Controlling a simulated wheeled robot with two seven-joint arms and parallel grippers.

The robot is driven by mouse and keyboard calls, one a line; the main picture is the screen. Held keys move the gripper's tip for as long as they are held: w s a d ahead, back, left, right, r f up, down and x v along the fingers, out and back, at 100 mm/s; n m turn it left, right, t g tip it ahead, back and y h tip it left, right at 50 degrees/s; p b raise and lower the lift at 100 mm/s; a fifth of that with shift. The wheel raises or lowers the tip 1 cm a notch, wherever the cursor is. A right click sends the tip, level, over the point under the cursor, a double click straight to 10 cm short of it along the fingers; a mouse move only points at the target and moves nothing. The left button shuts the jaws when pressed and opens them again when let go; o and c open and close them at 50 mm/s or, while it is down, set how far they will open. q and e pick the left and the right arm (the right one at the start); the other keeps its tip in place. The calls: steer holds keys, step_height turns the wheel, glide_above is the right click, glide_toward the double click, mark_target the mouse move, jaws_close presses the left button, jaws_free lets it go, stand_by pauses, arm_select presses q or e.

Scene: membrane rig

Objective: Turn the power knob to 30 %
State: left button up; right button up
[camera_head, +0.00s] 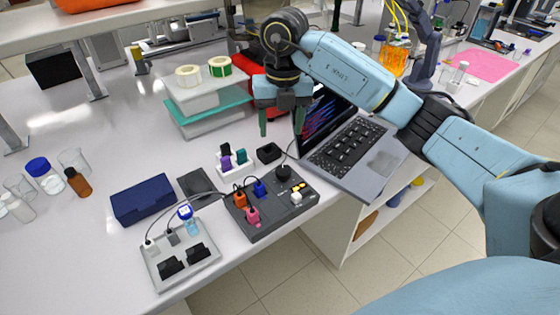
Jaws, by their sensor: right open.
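A dark grey control box (275,226) sits near the front edge of the bench. A round black knob (283,173) stands at its back right; its pointer and any scale are too small to read. My right gripper (281,130) hangs above and behind the knob, fingers pointing down. It is open and empty, with its green-tipped fingers apart and clear of the knob. My left gripper is not in view.
A laptop (350,145) stands open just right of the box. A light grey unit (180,258) and a dark blue case (142,200) lie to the left.

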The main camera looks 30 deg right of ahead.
mark_target(284, 170)
steer(key=f, duration=1.3)
steer(key=shift+d, duration=0.35)
steer(key=shift+c, duration=0.5)
steer(key=c, duration=0.9)
